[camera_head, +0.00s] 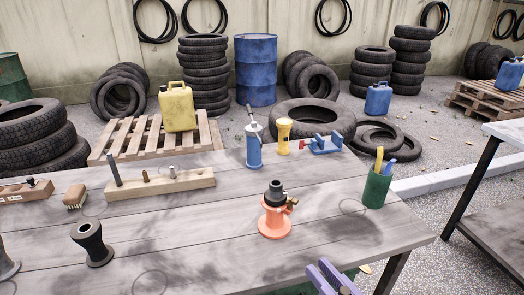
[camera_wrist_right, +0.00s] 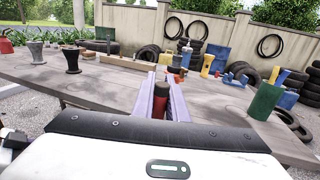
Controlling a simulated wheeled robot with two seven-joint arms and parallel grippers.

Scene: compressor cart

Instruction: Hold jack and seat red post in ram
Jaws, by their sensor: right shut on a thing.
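The orange jack (camera_head: 275,222) stands upright on the grey wooden table, with a black ram (camera_head: 275,191) on top and a brass fitting at its side. No gripper touches it. My right gripper (camera_head: 330,277), with purple fingers, is at the table's front edge, to the right of and nearer than the jack. In the right wrist view, its fingers (camera_wrist_right: 166,97) are shut on the red post (camera_wrist_right: 158,105), which looks upright with a dark upper part. The post cannot be made out in the head view. In the wrist view the jack is mostly hidden behind the fingers. My left gripper is not in view.
A wooden block with pegs (camera_head: 195,183) and a black spool-shaped stand (camera_head: 92,245) are on the left. A blue canister (camera_head: 254,152), yellow flashlight (camera_head: 283,137), blue vise (camera_head: 325,146) and green cup (camera_head: 376,190) stand behind or right. The table around the jack is clear.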

